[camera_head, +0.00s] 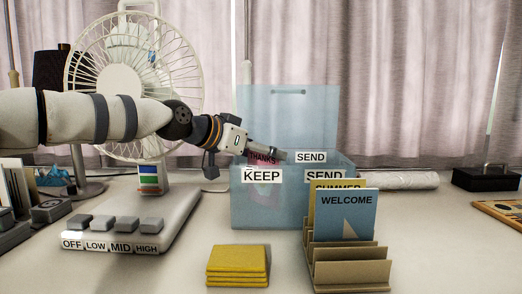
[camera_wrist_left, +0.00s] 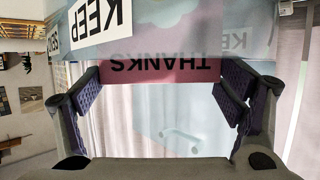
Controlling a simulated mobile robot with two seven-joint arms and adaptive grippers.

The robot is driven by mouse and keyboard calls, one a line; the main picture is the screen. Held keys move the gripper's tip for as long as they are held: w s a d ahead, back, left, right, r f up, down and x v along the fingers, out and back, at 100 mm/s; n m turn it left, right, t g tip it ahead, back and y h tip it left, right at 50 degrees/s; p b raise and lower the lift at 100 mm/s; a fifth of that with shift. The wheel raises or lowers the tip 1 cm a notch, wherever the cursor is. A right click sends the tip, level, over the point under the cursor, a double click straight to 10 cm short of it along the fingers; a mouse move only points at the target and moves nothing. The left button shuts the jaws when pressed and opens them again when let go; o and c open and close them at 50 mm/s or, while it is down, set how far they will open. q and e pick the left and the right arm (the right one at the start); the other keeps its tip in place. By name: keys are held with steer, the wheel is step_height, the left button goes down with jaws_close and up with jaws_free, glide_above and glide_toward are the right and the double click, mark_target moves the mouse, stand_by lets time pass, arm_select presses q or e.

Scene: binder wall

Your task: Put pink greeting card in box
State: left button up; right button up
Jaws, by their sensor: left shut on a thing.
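The pink greeting card (camera_head: 258,164), lettered THANKS, is at the left half of the translucent blue box (camera_head: 285,212), behind the front KEEP label. It also shows in the left wrist view (camera_wrist_left: 160,70), upside down between the fingers. My left gripper (camera_head: 272,153) is shut on the card near the box's rim. The card's lower part shows faintly through the box wall; whether it touches the bottom I cannot tell. The box lid stands open at the back. KEEP and SEND labels mark its left and right sides. My right gripper is not in view.
A tan card rack (camera_head: 347,268) with a blue WELCOME card (camera_head: 345,213) and a yellow SUMMER card stands in front of the box's right side. Yellow folded cloths (camera_head: 238,266) lie at the front. A button panel (camera_head: 135,222) and fan (camera_head: 138,75) are at left.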

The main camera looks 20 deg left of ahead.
arm_select(q)
steer(key=shift+f, duration=0.55)
steer(key=o, duration=0.8)
steer(key=shift+f, duration=0.1)
steer(key=shift+c, duration=0.2)
steer(key=r+p+v, duration=0.1)
steer(key=p+v, duration=0.1)
steer(key=v, duration=1)
steer(key=shift+r, duration=0.15)
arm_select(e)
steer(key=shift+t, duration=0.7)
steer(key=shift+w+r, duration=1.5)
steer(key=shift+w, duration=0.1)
